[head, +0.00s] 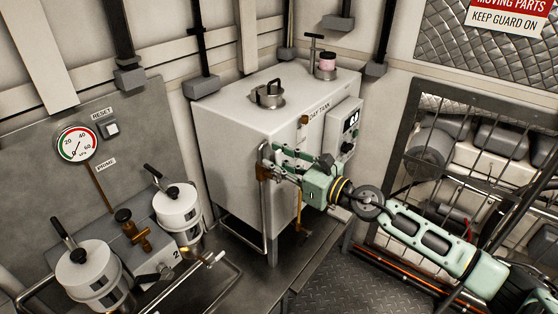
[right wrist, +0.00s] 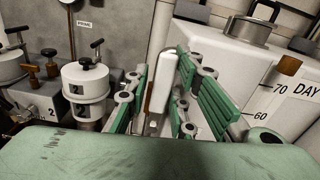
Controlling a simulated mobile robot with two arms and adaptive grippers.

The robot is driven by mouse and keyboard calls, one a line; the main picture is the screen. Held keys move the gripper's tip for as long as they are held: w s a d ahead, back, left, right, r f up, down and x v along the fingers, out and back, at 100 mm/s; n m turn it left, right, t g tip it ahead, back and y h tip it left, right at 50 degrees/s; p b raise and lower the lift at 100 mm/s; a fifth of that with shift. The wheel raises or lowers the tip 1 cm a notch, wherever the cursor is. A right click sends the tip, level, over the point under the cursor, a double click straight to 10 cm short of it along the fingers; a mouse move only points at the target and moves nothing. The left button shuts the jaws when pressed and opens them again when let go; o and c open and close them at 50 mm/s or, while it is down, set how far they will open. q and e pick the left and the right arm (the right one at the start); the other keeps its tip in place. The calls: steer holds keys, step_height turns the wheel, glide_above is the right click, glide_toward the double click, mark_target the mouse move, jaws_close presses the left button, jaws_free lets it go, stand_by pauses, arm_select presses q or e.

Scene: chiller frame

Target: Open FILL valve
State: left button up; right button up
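I can read no FILL label in either view, so I cannot tell which part is the FILL valve. The white day tank (head: 235,125) stands in the middle of the head view. My right gripper (head: 270,164) is at its front left corner, beside a vertical pipe and a brown fitting (head: 263,173). In the right wrist view its fingers (right wrist: 160,88) are apart, with a white upright bar (right wrist: 163,70) between them. I see no clear grip on the bar. The fingers partly hide the fitting. My left gripper is not in view.
Two white canisters (head: 178,206) with black levers and a brass valve (head: 133,230) stand at left. A gauge (head: 77,144) is on the panel behind. A caged machine (head: 470,165) stands at right. Dark floor (head: 345,265) is clear below my right arm.

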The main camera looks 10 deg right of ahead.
steer(key=o, duration=0.3)
steer(key=shift+s+a, duration=0.15)
steer(key=shift+a, duration=0.1)
steer(key=shift+d, duration=0.1)
steer(key=shift+s+d, duration=0.3)
steer(key=shift+d, duration=0.05)
steer(key=v, duration=1.1)
